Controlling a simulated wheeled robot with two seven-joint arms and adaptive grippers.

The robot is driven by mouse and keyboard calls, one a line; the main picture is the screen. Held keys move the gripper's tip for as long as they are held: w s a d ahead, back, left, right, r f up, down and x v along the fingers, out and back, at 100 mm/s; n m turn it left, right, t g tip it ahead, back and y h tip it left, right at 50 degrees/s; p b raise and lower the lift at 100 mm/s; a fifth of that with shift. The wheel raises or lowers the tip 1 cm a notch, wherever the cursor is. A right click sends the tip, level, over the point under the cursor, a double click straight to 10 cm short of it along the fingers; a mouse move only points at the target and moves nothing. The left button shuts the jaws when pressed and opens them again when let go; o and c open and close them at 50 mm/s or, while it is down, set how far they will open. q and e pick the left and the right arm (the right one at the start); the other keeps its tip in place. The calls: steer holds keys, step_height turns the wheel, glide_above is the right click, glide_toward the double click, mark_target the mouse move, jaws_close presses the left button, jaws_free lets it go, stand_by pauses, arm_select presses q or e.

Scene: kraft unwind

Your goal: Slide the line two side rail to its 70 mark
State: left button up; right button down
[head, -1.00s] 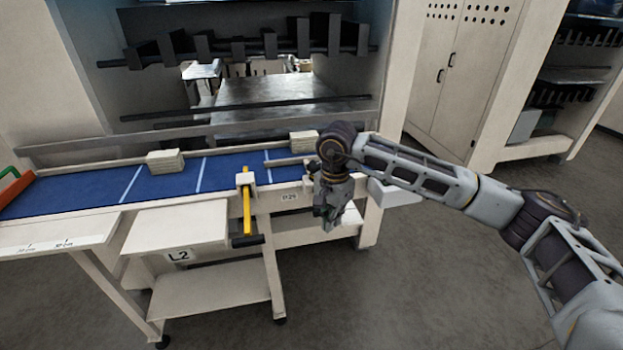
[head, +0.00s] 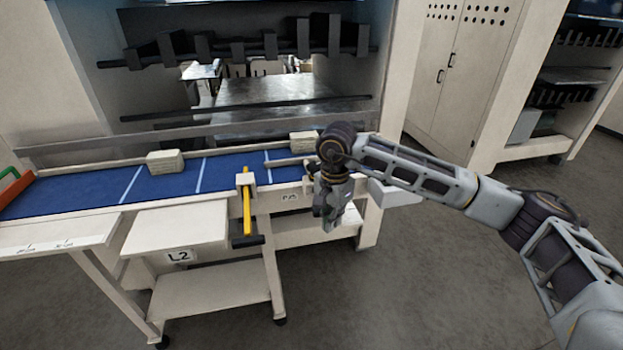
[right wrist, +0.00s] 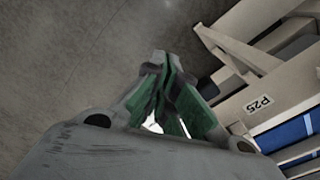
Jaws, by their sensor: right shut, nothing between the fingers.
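A long pale rail (head: 100,149) runs along the belt's back edge. A yellow bar (head: 247,214) with a black end hangs from a white block (head: 246,180) at the front edge. I cannot tell for certain which part is the side rail, and no 70 mark is readable. My right gripper (head: 326,215) is shut and empty, pointing down in front of the conveyor's right end; its green-padded fingers (right wrist: 160,68) show in the right wrist view. My left gripper is out of view.
A P25 label (right wrist: 259,104) is on the frame beside my gripper. A lower shelf (head: 210,287) stands beneath. Floor (head: 430,280) is clear at front right.

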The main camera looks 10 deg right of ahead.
steer(key=shift+w+a+b, duration=0.1)
steer(key=shift+w+b, duration=0.75)
steer(key=shift+w, duration=2.35)
stand_by(2.3)
steer(key=shift+s, duration=1.05)
stand_by(0.4)
steer(key=shift+r+p, duration=1.65)
steer(key=shift+r, duration=2.9)
